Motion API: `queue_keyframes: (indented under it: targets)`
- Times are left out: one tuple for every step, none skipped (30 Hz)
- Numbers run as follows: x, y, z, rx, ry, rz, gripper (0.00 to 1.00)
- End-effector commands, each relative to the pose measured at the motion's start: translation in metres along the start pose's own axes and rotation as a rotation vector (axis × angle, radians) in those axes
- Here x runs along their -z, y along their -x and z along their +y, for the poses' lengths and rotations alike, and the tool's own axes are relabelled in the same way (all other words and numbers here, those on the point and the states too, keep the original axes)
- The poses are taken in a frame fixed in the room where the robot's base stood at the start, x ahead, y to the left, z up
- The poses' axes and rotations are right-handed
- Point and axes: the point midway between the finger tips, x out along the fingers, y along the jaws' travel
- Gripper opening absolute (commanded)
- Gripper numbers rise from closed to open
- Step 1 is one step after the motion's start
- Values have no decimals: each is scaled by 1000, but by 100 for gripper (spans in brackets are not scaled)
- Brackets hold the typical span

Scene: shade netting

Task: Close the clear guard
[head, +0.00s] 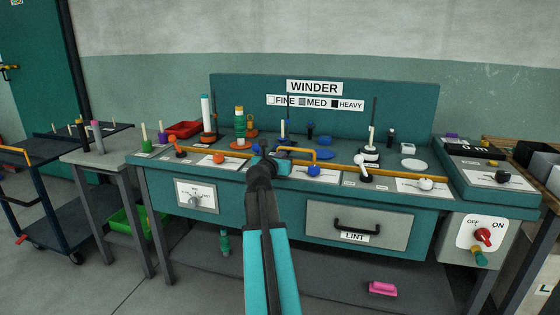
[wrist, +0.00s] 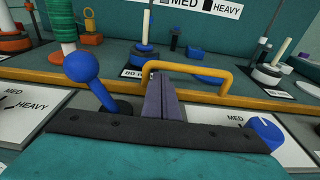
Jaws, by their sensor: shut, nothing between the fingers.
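The clear guard shows mainly as its orange-yellow front rail (head: 215,155) with a raised loop handle (head: 300,150). Its clear pane is hard to make out, and I cannot tell its angle. The handle (wrist: 195,67) is large in the wrist view, with the rail (wrist: 60,77) running to both sides. My gripper (head: 264,158) is at the handle's left end. In the wrist view its shut, empty fingers (wrist: 158,90) point at the loop, just right of its left leg. I cannot tell whether they touch it.
A blue ball-topped lever (wrist: 82,68) stands close left of my fingers, and a blue knob (wrist: 265,132) is to the right. Spools and posts stand behind the rail. A LINT drawer (head: 358,225) and a red OFF/ON switch (head: 483,236) are on the bench front.

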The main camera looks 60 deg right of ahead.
Motion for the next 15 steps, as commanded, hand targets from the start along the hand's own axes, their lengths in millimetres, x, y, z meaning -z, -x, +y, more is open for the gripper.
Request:
queue_keyframes:
  targets:
    - [0,-4,0,0,0,0,0]
    - [0,-6,0,0,-1,0,0]
    - [0,-7,0,0,-1,0,0]
    - [0,-8,0,0,-1,0,0]
    - [0,-8,0,0,-1,0,0]
    - [0,-9,-1,0,-1,0,0]
    - [0,-9,-1,0,-1,0,0]
    - [0,-10,-1,0,-1,0,0]
    - [0,-10,-1,0,-1,0,0]
    - [0,-10,-1,0,-1,0,0]
    - [0,-10,-1,0,-1,0,0]
    - [0,-9,-1,1,-1,0,0]
    - [0,-9,-1,1,-1,0,0]
    - [0,-9,-1,1,-1,0,0]
    - [0,-9,-1,1,-1,0,0]
